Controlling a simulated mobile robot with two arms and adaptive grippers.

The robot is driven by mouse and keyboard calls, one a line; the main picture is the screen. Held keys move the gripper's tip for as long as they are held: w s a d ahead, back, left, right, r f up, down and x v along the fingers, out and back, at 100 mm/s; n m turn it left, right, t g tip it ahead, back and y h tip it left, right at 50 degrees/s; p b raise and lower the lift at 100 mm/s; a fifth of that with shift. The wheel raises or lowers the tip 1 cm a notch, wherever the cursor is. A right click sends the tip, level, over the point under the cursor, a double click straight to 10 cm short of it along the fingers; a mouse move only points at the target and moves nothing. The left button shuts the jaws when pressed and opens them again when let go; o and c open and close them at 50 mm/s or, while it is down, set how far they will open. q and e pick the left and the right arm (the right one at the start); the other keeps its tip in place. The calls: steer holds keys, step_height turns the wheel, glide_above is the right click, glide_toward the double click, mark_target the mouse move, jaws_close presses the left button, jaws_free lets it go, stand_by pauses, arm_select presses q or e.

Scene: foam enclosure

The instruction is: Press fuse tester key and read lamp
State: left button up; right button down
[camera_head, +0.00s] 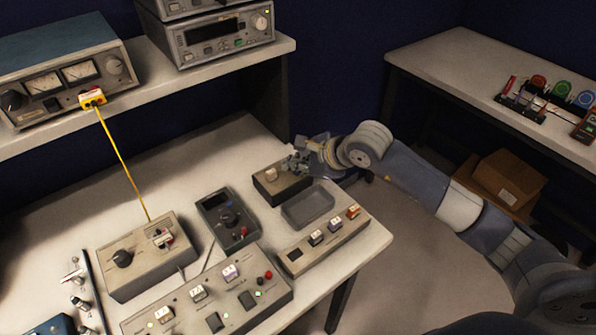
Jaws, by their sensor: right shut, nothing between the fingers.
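A small dark box (285,192) with a light top stands near the back right of the workbench. It carries a pale raised block (271,174), which may be the key. My right gripper (299,163) is shut and empty at the box's right end, with its fingertips over or beside the top. I cannot tell whether they touch it. Any lamp on this box is too small to make out or hidden by the gripper. My left gripper is not in view.
An empty grey tray (307,207) and a panel with several fuse-like blocks (322,240) lie close in front of the gripper. A multimeter (228,215) is left of them. A yellow cable (122,160) hangs from the shelf to a knobbed box (147,258).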

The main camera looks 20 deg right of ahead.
mark_target(296, 175)
steer(key=shift+r, duration=0.7)
steer(key=shift+r+p, duration=0.15)
steer(key=shift+p, duration=0.15)
steer(key=shift+r+p, duration=1.15)
steer(key=shift+r, duration=1.25)
